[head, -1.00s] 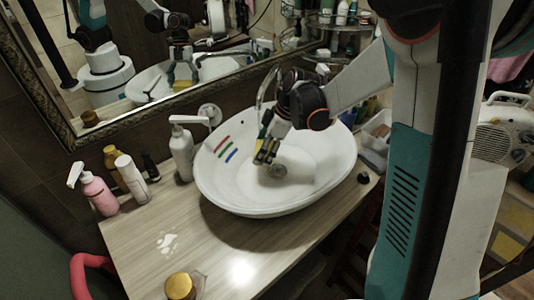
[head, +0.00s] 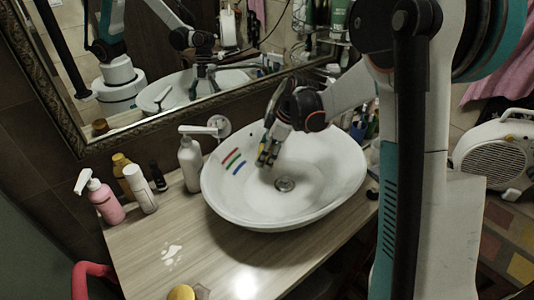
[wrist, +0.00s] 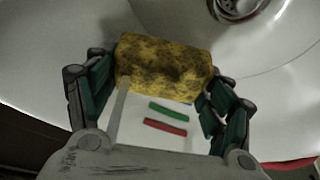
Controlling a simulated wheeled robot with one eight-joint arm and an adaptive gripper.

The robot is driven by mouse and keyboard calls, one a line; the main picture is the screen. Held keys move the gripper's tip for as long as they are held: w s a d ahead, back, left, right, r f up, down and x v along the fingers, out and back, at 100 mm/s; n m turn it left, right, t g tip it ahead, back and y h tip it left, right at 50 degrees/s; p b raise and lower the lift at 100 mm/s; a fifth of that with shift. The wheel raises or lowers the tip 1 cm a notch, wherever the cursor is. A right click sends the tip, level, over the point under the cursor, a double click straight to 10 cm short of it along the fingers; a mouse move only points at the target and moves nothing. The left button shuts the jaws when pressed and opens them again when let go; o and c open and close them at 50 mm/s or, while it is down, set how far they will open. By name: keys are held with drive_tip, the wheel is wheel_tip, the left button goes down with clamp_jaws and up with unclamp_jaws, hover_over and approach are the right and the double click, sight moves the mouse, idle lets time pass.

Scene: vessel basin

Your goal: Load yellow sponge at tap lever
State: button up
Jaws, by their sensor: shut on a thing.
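The yellow sponge (wrist: 165,65), mottled with dark spots, lies between the fingers of my gripper (wrist: 165,80) in the wrist view. The gripper is shut on it. In the head view my gripper (head: 267,158) points down inside the white basin (head: 335,205), left of and behind the drain; the sponge cannot be made out there.
The metal drain (head: 285,184) is in the basin's middle. Red, green and blue strips (head: 232,158) mark its left wall. A white pump bottle (head: 190,162), pink soap bottle (head: 100,198) and other bottles stand left. The mirror (head: 160,75) rises behind. The front-left counter (head: 205,245) is mostly clear.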

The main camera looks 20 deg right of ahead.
drive_tip(key=shift+s, duration=0.1)
idle(0.3)
drive_tip(key=shift+s+d, duration=0.1)
drive_tip(key=shift+s, duration=3.85)
drive_tip(key=shift+r, duration=0.1)
drive_tip(key=s+r+p, duration=0.2)
drive_tip(key=s+r, duration=0.1)
drive_tip(key=s, duration=0.2)
drive_tip(key=shift+r+p, duration=0.35)
drive_tip(key=shift+r, duration=0.05)
drive_tip(key=shift+d, duration=0.1)
